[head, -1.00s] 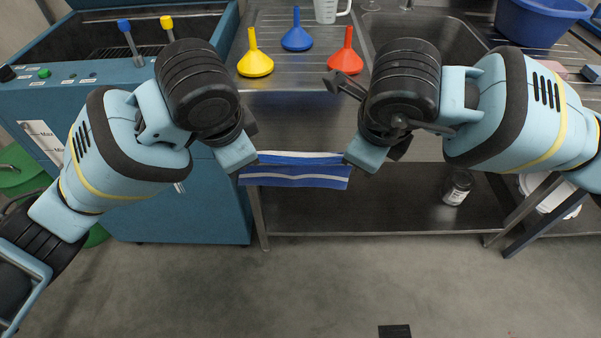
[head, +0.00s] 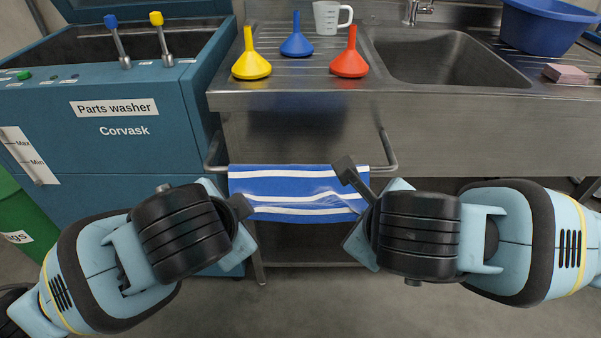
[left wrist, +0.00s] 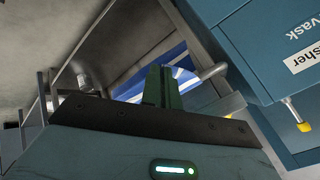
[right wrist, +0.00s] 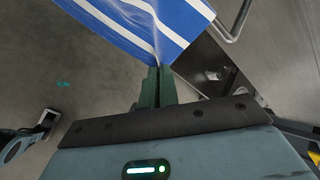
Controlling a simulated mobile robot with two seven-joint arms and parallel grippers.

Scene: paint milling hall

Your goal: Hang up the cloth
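The blue cloth with white stripes (head: 285,205) lies spread at the metal rail (head: 389,150) on the front of the sink bench. Its top edge runs along the bar and covers its middle; whether cloth hangs behind the bar is hidden. My left gripper (left wrist: 160,72) has its fingers together, with cloth showing at both sides of them; it appears pinched on the cloth's left part. My right gripper (right wrist: 155,75) is shut on the cloth's lower right part, and creases run into its fingertips.
The sink (head: 440,60) is to the right. The blue parts washer (head: 110,150) stands close on the left.

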